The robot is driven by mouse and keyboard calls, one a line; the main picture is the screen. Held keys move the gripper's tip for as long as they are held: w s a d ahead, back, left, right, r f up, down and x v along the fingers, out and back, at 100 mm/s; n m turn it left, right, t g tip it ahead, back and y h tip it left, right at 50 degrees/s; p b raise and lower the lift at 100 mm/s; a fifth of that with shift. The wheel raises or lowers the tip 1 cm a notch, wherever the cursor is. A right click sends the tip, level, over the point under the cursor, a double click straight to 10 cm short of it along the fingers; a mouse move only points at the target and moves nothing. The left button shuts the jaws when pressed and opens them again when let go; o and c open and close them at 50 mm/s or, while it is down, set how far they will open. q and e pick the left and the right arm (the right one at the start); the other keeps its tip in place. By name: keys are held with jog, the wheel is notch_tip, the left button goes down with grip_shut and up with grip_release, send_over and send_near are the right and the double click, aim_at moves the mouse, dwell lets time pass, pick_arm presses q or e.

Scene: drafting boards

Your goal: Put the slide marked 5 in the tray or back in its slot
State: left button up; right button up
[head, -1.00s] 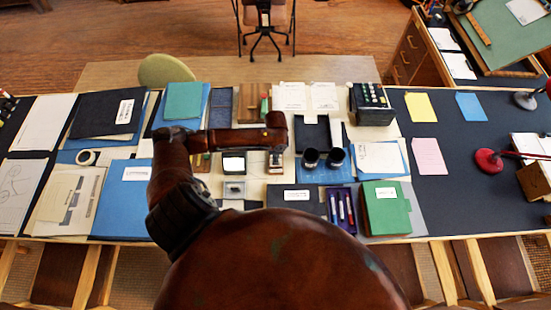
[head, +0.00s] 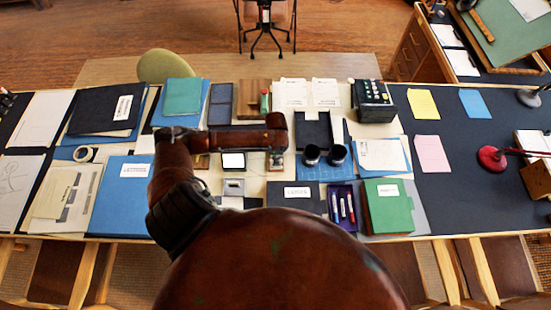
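No slide with a readable 5 shows; the marks are too small to read. My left arm reaches up and then right over the middle of the desk. Its gripper (head: 276,161) points down beyond the wrist and is mostly hidden by it, so I cannot tell its opening or whether it holds anything. A small white-topped item (head: 233,161) lies left of it. A dark shallow tray (head: 313,133) lies right of the wrist. I cannot tell which item is the slotted holder. My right gripper is not in view.
Two black cups (head: 338,153) stand right of the gripper. A purple tray (head: 343,221) holds pens. A wooden block (head: 251,90) with a green item is behind the wrist. A black box (head: 372,94) stands at back right. The dark desk (head: 447,205) has bare room at right.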

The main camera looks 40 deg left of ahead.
pick_arm(q)
jog(key=o, duration=0.3)
jog(key=shift+o, duration=0.2)
jog(key=shift+r, duration=0.15)
notch_tip(320, 180, up, 12)
jog(key=shift+w+f, duration=0.1)
jog(key=shift+f, duration=0.1)
dwell(0.6)
